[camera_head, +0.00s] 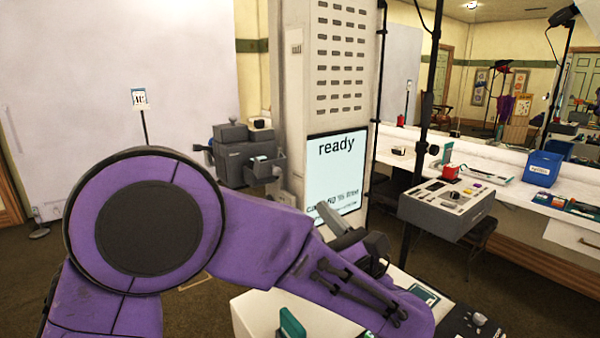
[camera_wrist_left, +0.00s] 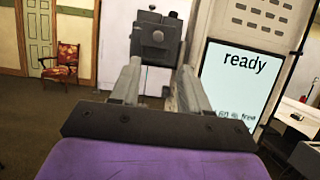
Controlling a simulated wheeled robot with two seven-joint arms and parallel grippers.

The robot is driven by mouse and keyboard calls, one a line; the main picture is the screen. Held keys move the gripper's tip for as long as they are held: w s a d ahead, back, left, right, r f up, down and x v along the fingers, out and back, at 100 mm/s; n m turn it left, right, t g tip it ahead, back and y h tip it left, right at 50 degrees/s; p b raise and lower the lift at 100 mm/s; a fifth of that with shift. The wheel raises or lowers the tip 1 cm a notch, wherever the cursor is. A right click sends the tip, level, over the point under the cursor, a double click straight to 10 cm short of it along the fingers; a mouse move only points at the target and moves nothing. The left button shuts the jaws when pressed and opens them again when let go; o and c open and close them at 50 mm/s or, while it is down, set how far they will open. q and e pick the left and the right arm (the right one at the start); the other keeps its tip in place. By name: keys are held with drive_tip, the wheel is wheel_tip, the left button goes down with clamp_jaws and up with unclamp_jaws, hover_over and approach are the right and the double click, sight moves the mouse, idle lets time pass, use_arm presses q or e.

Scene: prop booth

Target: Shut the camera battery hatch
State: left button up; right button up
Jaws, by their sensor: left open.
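The grey camera (camera_head: 232,150) stands in front of the white tower, left of the screen. A box-like part on its right side, which looks like the battery hatch (camera_head: 266,172), juts out and appears open, with a small teal-and-white item at it. My left gripper (camera_head: 358,240) is open and empty, to the right of and nearer than the camera, apart from it. In the left wrist view the camera body (camera_wrist_left: 157,40) shows beyond and between the two open fingers (camera_wrist_left: 160,85); the hatch cannot be made out there. My right gripper is not in view.
The screen (camera_head: 338,170) reads "ready". A control box (camera_head: 446,208) stands to the right, before a counter with a blue bin (camera_head: 542,168). A white table (camera_head: 255,312) with a teal item (camera_head: 292,325) is below my left arm. Open floor lies left.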

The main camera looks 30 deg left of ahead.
use_arm(q)
drive_tip(key=p, duration=0.4)
approach(278, 173)
drive_tip(key=a+r, duration=0.2)
drive_tip(key=a, duration=0.1)
drive_tip(key=w+a, duration=0.1)
drive_tip(key=w+a+p, duration=0.1)
drive_tip(key=w+a, duration=0.1)
drive_tip(key=shift+a+r, duration=0.25)
drive_tip(key=shift+r, duration=0.15)
drive_tip(key=shift+a, duration=0.2)
drive_tip(key=shift+s, duration=0.1)
clamp_jaws()
